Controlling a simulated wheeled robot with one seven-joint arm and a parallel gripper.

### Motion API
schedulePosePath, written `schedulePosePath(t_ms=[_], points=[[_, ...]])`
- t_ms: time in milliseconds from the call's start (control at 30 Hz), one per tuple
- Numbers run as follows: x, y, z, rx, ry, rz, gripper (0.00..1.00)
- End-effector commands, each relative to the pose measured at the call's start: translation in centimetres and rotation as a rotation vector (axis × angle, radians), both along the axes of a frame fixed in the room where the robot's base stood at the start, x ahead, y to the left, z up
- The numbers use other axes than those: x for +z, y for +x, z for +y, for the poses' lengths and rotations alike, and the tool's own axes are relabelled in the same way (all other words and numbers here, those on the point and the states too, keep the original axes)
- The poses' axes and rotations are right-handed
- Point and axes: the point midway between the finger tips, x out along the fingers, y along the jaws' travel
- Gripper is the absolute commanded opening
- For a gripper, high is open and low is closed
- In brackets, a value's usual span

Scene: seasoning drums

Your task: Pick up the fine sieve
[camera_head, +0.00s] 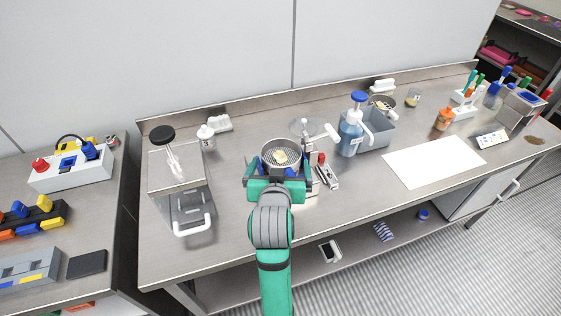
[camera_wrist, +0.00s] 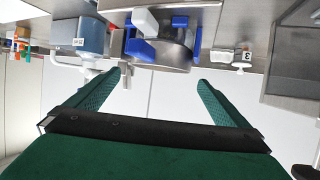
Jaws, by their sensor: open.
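A round metal sieve (camera_head: 270,149) with a mesh bottom and a pale yellow lump on it stands at the middle of the bench, directly beyond my gripper. Which mesh grade it is cannot be read. My gripper (camera_head: 279,172) is open, its two green fingers apart on either side of the sieve's near edge in the head view. In the wrist view, which is upside down, the fingers (camera_wrist: 158,80) are spread with nothing between their tips. A metal drum-like body (camera_wrist: 165,55) with blue clamps lies just past them. Its contact with the fingers cannot be told.
A clear-walled box with a grey base (camera_head: 187,206) stands left. A blue pump bottle (camera_head: 351,130) and grey bin (camera_head: 377,130) stand right, beyond a small red-tipped tool (camera_head: 327,171). A glass dome-like lid (camera_head: 303,127) is behind the sieve. A white sheet (camera_head: 433,162) lies farther right.

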Motion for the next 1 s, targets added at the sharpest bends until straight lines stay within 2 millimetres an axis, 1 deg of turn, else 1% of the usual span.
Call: schedulePosePath(t_ms=[100, 267, 400, 533, 667, 867, 967, 1000], points=[[-0.3, 0.8, -0.2, -0.002, 0.0, -0.001, 1.0], [-0.8, 1.8, 0.1, 0.003, 0.0, 0.0, 1.0], [-1.8, 3.6, 0.5, 0.006, 0.0, 0.0, 1.0], [-2.4, 5.1, 0.5, 0.009, 0.0, 0.0, 1.0], [-2.6, 5.7, 0.5, 0.009, 0.0, -0.002, 1.0], [-2.7, 5.7, 0.3, 0.007, 0.001, -0.002, 1.0], [-2.6, 5.7, 0.3, 0.006, 0.0, -0.002, 0.79], [-2.7, 5.7, 0.3, 0.006, 0.0, -0.002, 0.69]])
